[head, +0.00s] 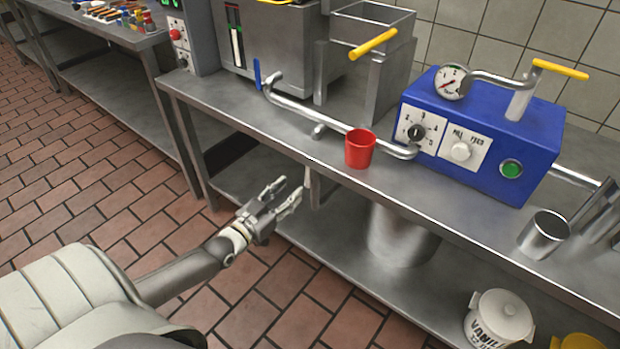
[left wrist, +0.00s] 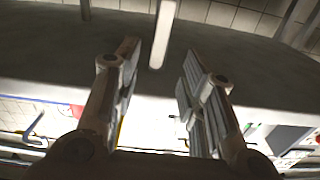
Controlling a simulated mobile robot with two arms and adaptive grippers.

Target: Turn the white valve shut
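The only white valve-like part I can make out is a round white knob (head: 460,151) on a white plate marked "MILK FEED", on the front of the blue box (head: 535,139). Which way it is turned is too small to tell. My left gripper (head: 287,191) is in front of the counter's front edge, low and well to the left of the knob, touching nothing I can see. In the left wrist view its fingers (left wrist: 157,85) stand wide apart with nothing held between them. My right gripper is not in view.
A red cup (head: 360,149) stands on the steel counter (head: 440,204) near its front edge, beside a metal pipe (head: 318,117) with a blue handle (head: 257,74). A steel cup (head: 543,235) stands at the right. A pale post (head: 308,180) is close to my left fingers.

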